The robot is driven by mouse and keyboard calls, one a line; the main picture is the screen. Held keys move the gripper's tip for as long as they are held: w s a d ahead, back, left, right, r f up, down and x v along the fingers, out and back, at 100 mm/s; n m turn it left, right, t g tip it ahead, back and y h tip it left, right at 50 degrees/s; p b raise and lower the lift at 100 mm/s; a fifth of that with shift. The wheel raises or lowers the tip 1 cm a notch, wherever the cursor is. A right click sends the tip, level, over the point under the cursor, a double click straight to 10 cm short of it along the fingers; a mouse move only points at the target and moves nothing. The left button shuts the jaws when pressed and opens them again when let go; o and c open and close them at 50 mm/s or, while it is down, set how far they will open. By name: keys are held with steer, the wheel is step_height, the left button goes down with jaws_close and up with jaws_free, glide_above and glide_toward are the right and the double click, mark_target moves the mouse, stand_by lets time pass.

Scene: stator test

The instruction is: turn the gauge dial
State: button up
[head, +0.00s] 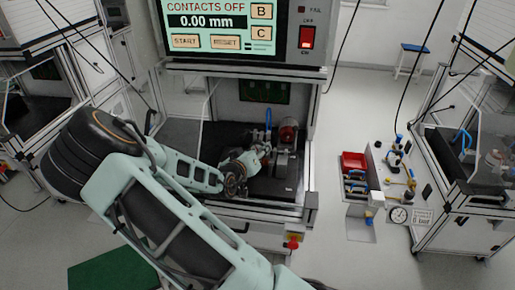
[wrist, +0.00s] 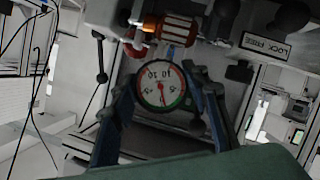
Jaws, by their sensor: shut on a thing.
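The gauge dial (wrist: 161,87) is a round white face with a green and red ring and a dark needle. In the wrist view its numbers appear upside down. My gripper (wrist: 162,80) has one finger on each side of the dial and is shut on it. In the head view, my gripper (head: 243,165) is at the test fixture inside the bench bay, left of the stator. The dial cannot be made out there, where my gripper and arm crowd the spot. The stator (wrist: 175,30), with orange-copper windings, sits just above the dial in the wrist view.
A blue handle (head: 268,118) stands upright close to my gripper. A display panel (head: 220,27) reading 0.00 mm hangs above the bay. A black-knobbed lever (wrist: 99,55) is left of the dial. A red bin (head: 354,161) and another gauge (head: 398,214) are at the right.

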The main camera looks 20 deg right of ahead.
steer(key=shift+n+h+p, duration=0.3)
steer(key=shift+n+h, duration=0.2)
stand_by(0.3)
steer(key=o, duration=1.2)
steer(key=shift+a, duration=0.1)
steer(key=v, duration=1.2)
steer(key=shift+r, duration=0.1)
